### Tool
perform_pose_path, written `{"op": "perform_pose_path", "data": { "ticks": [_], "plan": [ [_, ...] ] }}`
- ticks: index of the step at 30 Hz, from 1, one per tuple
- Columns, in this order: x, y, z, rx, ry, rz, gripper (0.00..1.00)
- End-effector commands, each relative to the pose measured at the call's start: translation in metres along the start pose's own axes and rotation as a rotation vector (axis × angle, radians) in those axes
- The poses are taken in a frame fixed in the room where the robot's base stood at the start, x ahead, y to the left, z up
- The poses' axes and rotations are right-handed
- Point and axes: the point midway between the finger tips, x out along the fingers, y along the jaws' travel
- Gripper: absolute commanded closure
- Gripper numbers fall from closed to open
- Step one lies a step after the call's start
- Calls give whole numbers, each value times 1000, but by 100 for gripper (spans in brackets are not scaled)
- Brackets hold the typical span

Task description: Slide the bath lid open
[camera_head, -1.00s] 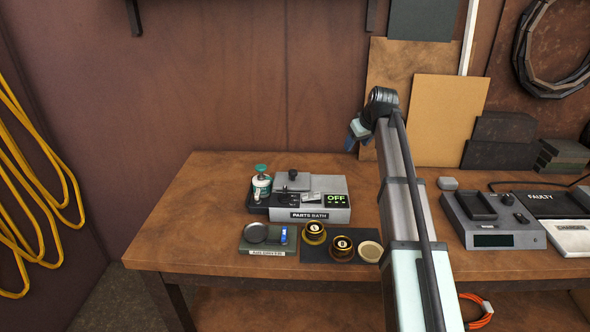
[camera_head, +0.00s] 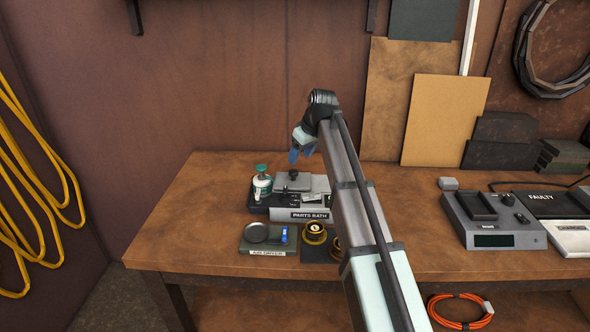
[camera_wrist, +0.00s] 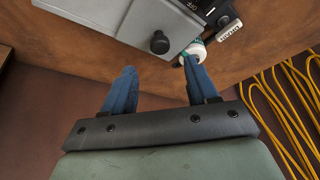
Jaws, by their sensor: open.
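The parts bath (camera_head: 312,216) is a grey box at the left of the bench, with a "PARTS BATH" label on its front. Its flat grey lid (camera_head: 300,183) has a dark knob (camera_head: 293,174) on top. In the wrist view the lid (camera_wrist: 135,22) and its round black knob (camera_wrist: 160,42) lie just beyond the fingers. My gripper (camera_head: 302,157) is above and slightly behind the knob, apart from it. In the wrist view my gripper (camera_wrist: 155,82) has its two blue fingers spread, with nothing between them. My arm hides the bath's right side.
A white bottle with a green cap (camera_head: 262,184) stands at the bath's left end. A small tray (camera_head: 268,239) and gold round parts (camera_head: 315,232) sit in front. A grey device (camera_head: 492,220) stands to the right. The wall is close behind the bench.

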Motion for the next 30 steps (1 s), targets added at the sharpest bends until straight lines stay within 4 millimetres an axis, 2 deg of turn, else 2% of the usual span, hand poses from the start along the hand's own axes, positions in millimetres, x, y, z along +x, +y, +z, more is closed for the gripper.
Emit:
{"op": "perform_pose_path", "data": {
  "ticks": [6,13,18,28,30],
  "plan": [
    [39,0,0,0,-2,-2,42],
    [67,0,0,0,-1,-1,42],
    [76,0,0,0,0,0,42],
    [77,0,0,0,0,0,42],
    [77,0,0,0,0,0,49]
  ]
}}
